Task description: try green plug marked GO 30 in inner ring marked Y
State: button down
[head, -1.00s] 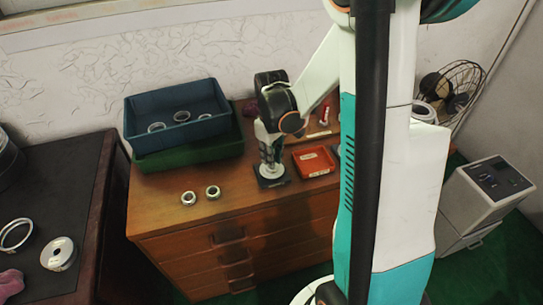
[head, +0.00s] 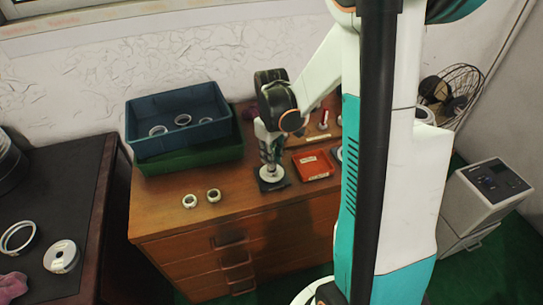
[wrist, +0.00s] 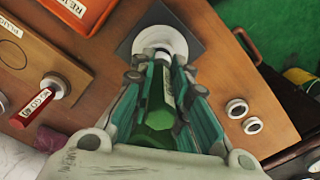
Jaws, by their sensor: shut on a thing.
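My gripper (wrist: 163,68) is shut on the green plug (wrist: 158,108), whose body shows between the fingers in the wrist view. The white, pale-rimmed inner ring (wrist: 163,38) lies on a dark square pad (wrist: 187,23), straight beyond the fingertips. In the head view my gripper (head: 270,160) stands upright over the same ring (head: 272,175) on the pad (head: 263,187). The fingers hide the plug's lower end, so I cannot tell whether it sits in the ring. Neither the GO 30 mark nor the Y mark can be read.
A red tray (head: 313,165) stands right of the pad. A red plug (wrist: 35,108) stands in a wooden holder (wrist: 75,70). Two small rings (head: 190,201) (head: 213,195) lie left of the pad. A blue bin (head: 140,108) rests on a green one (head: 205,156).

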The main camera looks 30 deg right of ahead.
jog(key=shift+r+p, duration=1.5)
jog(key=shift+r, duration=0.75)
